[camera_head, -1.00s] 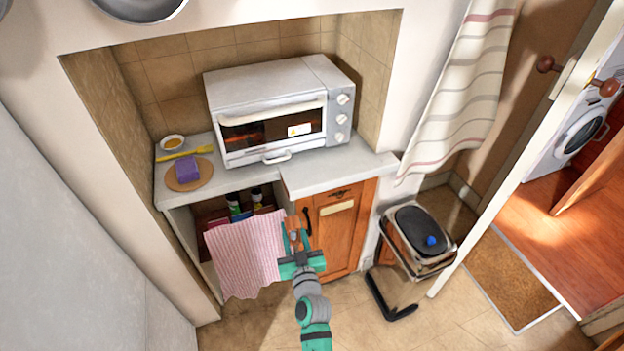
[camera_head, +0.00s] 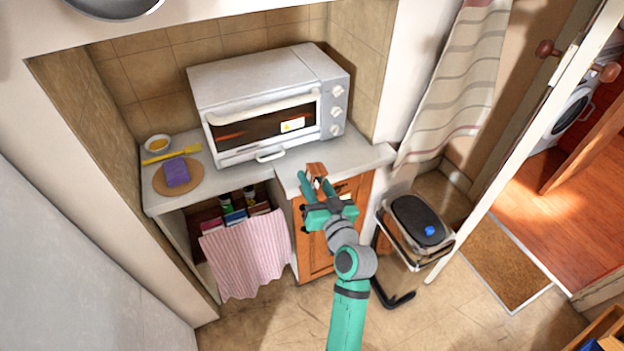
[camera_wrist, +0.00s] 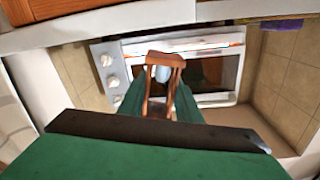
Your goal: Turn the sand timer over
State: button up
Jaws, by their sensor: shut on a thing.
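The sand timer (camera_wrist: 163,80) has a brown wooden frame with a pale glass bulb, seen between my fingers in the wrist view. In the head view the timer (camera_head: 316,172) is a small brown shape at the tip of my gripper (camera_head: 316,190). My gripper is shut on it and holds it in the air near the front edge of the counter, by the wooden cabinet door. The fingers hide part of the timer's frame. Whether sand lies in the bulb is too small to tell.
A white toaster oven (camera_head: 268,105) stands on the grey counter (camera_head: 345,157). A purple sponge (camera_head: 176,172) on a round board, a yellow utensil and a small bowl sit at the left. A pink striped towel (camera_head: 245,255) hangs below. A bin (camera_head: 415,230) stands at right.

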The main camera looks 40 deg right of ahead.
jog(key=m, duration=0.8)
jog(key=shift+m, duration=0.4)
jog(key=m, duration=0.7)
jog(key=shift+m, duration=0.4)
jog(key=m, duration=0.8)
jog(key=shift+m, duration=0.3)
jog(key=m, duration=0.7)
jog(key=shift+m, duration=0.4)
jog(key=x, duration=0.6)
jog(key=f+x, duration=0.1)
jog(key=x, duration=0.3)
jog(key=shift+a, duration=0.35)
jog(key=shift+f, duration=0.85)
